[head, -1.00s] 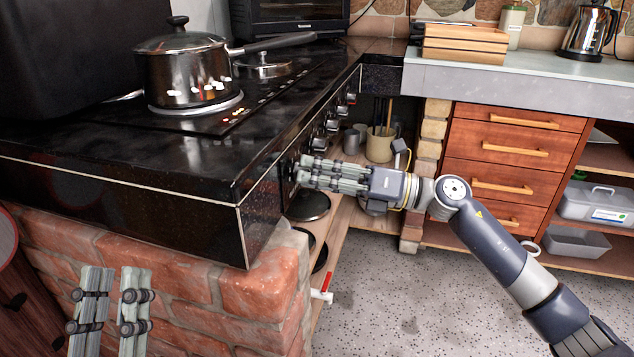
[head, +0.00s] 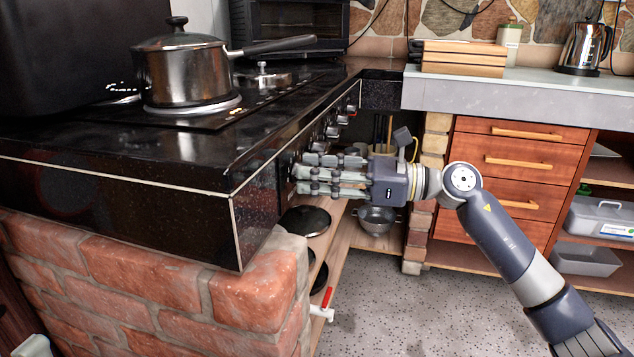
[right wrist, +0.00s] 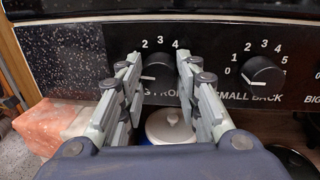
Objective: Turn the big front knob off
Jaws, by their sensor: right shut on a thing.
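The big front knob (right wrist: 158,72) is a black dial on the black stove panel in the right wrist view. Its label below is partly covered by my fingers, and the numbers 2, 3 and 4 show above it. A white mark on it points left. My right gripper (right wrist: 158,80) is shut on this knob, one finger on each side. In the head view my right gripper (head: 300,173) reaches the stove front from the right and hides the knob.
The small back knob (right wrist: 264,72) sits to the right, its mark pointing left near 0. More knobs (head: 333,131) line the panel. A pot (head: 186,75) stands on the black stovetop (head: 120,150). The brick plinth (head: 150,280) and a red-handled valve (head: 326,300) are below.

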